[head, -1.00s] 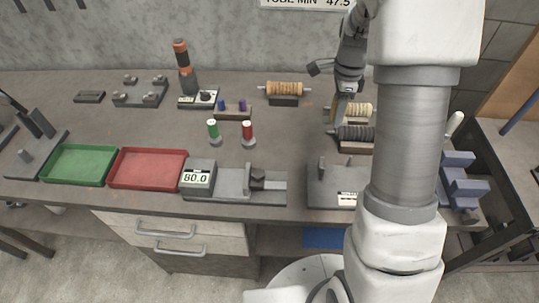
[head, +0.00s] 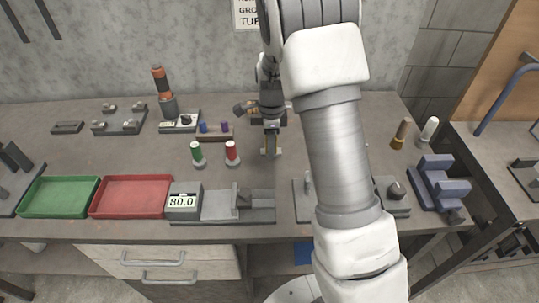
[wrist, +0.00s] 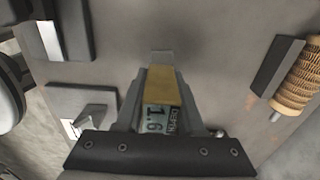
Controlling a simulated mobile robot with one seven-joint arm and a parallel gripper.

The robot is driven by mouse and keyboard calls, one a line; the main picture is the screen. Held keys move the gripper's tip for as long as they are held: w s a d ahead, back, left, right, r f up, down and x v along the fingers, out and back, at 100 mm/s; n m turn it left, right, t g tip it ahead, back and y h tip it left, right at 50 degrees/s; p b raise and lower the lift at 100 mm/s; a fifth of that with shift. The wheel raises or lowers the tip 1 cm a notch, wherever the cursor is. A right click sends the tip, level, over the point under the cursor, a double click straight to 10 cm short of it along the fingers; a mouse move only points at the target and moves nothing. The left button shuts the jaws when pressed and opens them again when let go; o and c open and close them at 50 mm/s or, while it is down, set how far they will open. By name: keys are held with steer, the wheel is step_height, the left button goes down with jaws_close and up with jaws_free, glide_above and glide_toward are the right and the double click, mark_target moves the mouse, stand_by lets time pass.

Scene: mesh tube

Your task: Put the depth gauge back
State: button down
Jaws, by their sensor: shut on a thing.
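The depth gauge (wrist: 164,90) is in my gripper in the wrist view. It has a yellow body, a small display that appears upside down, and a grey end pointing away from the wrist. My gripper (wrist: 158,100) is shut on it, with a dark finger on each side. In the head view my gripper (head: 271,126) points down over the middle of the bench, right of the red spool. The gauge's lower end (head: 270,152) shows below the fingers. I cannot tell whether it touches the bench. Which fixture is the gauge's holder is not clear.
Green (head: 195,152) and red (head: 232,152) spools stand left of my gripper. A measuring block (head: 184,202) reading 80.0 and two trays, green (head: 60,197) and red (head: 131,197), line the front. A tan ribbed roll (wrist: 297,85) lies at right in the wrist view.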

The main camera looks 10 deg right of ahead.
mark_target(270, 164)
steer(key=shift+a+f, duration=0.15)
steer(key=shift+f, duration=1.95)
steer(key=shift+f, duration=0.2)
steer(key=c, duration=0.5)
jaws_free()
steer(key=shift+r, duration=0.1)
